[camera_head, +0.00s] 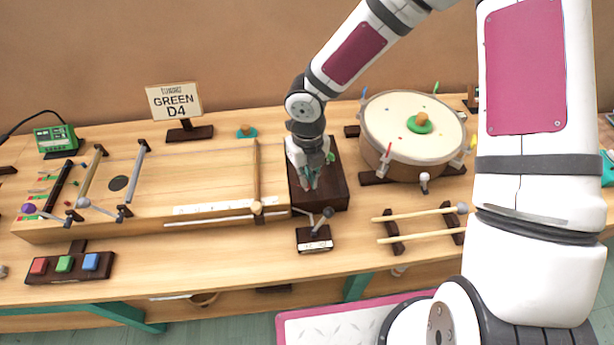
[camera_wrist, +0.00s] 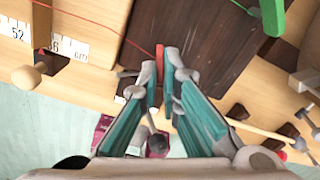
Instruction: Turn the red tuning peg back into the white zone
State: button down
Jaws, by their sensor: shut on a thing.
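My gripper (camera_head: 312,178) is at the dark wooden block (camera_head: 333,188) at the right end of the long string board. In the wrist view its teal-and-grey fingers (camera_wrist: 161,72) are closed around a narrow red piece, the red tuning peg (camera_wrist: 160,54), which stands in front of the dark block (camera_wrist: 215,50). Most of the peg is hidden between the fingertips. In the head view my gripper covers it. I cannot make out a white zone by the peg, nor its turn angle.
The string board (camera_head: 215,165) lies to the left, with a white ruler strip (camera_wrist: 70,47). A drum (camera_head: 412,128) stands to the right. A small lever stand (camera_head: 314,240) and a rack with mallets (camera_head: 420,214) are near the front. A sign (camera_head: 174,101) reads "GREEN D4".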

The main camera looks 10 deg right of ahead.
jog(key=shift+n, duration=0.6)
jog(key=c, duration=1.8)
grip_release()
notch_tip(320, 180, up, 12)
